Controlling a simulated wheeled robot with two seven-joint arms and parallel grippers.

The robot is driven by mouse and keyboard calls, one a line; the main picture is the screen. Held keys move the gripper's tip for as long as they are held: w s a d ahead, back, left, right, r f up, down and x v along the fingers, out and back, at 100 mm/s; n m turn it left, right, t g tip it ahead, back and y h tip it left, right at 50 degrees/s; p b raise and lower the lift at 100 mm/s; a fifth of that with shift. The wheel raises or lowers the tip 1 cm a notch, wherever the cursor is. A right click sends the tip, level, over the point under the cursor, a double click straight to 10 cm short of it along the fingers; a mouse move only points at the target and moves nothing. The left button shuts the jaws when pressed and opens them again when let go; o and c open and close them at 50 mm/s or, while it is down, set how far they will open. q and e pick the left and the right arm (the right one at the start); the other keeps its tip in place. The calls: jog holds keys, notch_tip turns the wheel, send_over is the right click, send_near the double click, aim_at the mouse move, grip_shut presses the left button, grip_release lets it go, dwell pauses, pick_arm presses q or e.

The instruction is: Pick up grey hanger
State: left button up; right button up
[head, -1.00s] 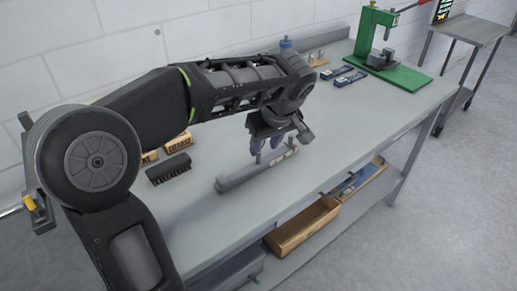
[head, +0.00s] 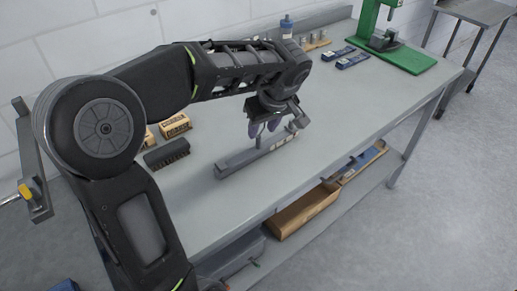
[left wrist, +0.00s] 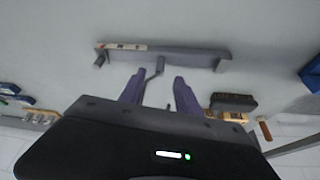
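The grey hanger (head: 236,163) appears to be the long grey bar lying on the workbench (head: 330,105). In the left wrist view the bar (left wrist: 180,54) runs across the upper middle, with short prongs at its ends and a thin hook-like piece at its middle. A light label with red marks is at its left part. My left gripper (head: 264,130) is over the bar, pointing down. In the left wrist view its two purple fingers (left wrist: 158,76) are apart, with the thin middle piece showing between them. Whether they touch it I cannot tell. My right gripper is not in view.
Blue packets (head: 352,60) and a green press (head: 405,58) stand farther back. A cardboard box (head: 303,210) is on the lower shelf. The bench front right of the bar is clear.

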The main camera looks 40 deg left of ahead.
aim_at(260, 136)
pick_arm(q)
jog(key=shift+p+x, duration=0.7)
jog(key=shift+x, duration=1.9)
jog(key=shift+d, duration=0.1)
grip_shut()
